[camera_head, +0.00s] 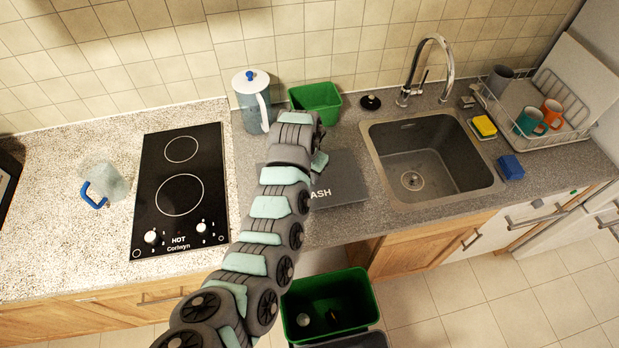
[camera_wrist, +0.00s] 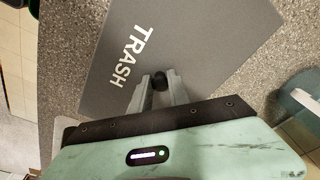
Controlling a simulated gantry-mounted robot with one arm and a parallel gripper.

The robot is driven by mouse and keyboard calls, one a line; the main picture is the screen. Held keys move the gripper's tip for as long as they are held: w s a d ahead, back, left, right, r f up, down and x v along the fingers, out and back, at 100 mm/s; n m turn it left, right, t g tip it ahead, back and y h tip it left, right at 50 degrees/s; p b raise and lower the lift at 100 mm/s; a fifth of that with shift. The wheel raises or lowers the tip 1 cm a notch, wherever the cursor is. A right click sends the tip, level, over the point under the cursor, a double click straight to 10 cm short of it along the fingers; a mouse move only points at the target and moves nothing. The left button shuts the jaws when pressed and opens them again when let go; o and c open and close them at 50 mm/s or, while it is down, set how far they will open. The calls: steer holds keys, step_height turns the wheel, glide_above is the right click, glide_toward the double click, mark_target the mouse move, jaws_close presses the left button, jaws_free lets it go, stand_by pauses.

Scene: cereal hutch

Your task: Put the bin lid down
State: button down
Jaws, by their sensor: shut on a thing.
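The bin lid (camera_head: 345,172) is a flat dark grey plate marked TRASH. It is over the stone counter between the hob and the sink, lying flat on it or just above it; I cannot tell which. In the wrist view the lid (camera_wrist: 165,35) fills the upper middle. My gripper (camera_wrist: 160,84) is shut on the lid's small black knob (camera_wrist: 160,80). In the head view my gripper (camera_head: 319,162) is at the lid's left part, and my arm hides the lid's left end.
An open green bin (camera_head: 290,312) stands below the counter edge with a few items inside. Behind the lid are a small green tub (camera_head: 317,97) and a pitcher (camera_head: 250,112). The sink (camera_head: 450,150) is right, the hob (camera_head: 182,190) left.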

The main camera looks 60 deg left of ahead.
steer(key=shift+f, duration=1.1)
steer(key=shift+f, duration=0.15)
steer(key=c, duration=1.3)
jaws_free()
steer(key=shift+o, duration=0.2)
steer(key=shift+r, duration=0.55)
step_height(320, 180, up, 11)
steer(key=s, duration=0.1)
steer(key=shift+s+d+p, duration=0.15)
steer(key=shift+d+p, duration=0.25)
